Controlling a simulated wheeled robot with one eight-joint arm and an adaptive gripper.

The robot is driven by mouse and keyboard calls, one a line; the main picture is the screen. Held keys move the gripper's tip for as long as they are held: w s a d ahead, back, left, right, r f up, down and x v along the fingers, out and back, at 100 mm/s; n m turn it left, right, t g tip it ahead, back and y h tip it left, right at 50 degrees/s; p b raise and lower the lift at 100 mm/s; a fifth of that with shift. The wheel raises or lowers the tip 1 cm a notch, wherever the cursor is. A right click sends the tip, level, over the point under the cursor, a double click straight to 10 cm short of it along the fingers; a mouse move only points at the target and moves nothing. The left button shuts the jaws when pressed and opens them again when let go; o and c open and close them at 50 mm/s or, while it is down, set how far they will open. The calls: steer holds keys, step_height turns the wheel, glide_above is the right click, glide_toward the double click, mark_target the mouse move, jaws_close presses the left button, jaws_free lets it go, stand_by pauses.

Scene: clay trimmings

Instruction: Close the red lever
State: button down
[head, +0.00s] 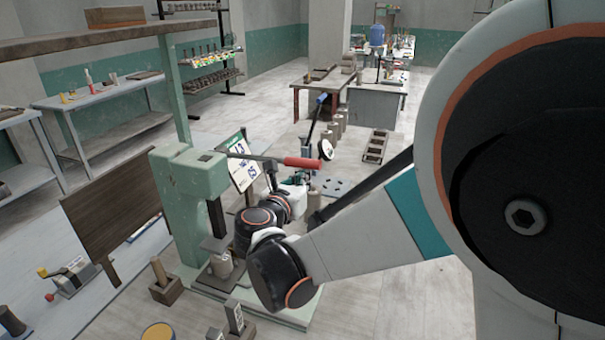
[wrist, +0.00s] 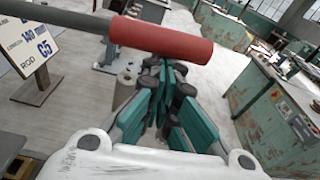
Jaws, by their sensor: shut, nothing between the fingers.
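The red lever's handle (head: 303,162) sticks out to the right on a dark rod from the top of a pale green press (head: 190,178). The rod looks nearly level, tilted slightly down toward the grip. In the wrist view the red handle (wrist: 160,38) crosses the upper part of the picture, just beyond my fingertips. My gripper (wrist: 168,78) has its teal-padded fingers together with nothing between them. In the head view my gripper is just below the handle, partly hidden by my arm. I cannot tell whether the fingers touch the handle.
A sign board (head: 240,163) stands behind the press, near the lever's rod. A clay block (head: 221,264) sits on the press base. A wooden panel (head: 112,213) stands left of it. A green bench (wrist: 275,105) is at the right in the wrist view.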

steer(key=w+a+r+n+p, duration=0.1)
steer(key=a+r+n+p, duration=0.1)
steer(key=r, duration=0.5)
steer(key=w+a+r+n+p, duration=0.1)
steer(key=a+r+n+p, duration=0.1)
steer(key=a+r+p, duration=0.2)
steer(key=w+a+r+n+h+p, duration=0.1)
steer(key=r+p, duration=0.4)
steer(key=r, duration=0.6)
steer(key=shift+w+a+n, duration=0.25)
steer(key=shift+a+n, duration=0.55)
steer(key=shift+a, duration=0.5)
steer(key=shift+a, duration=0.1)
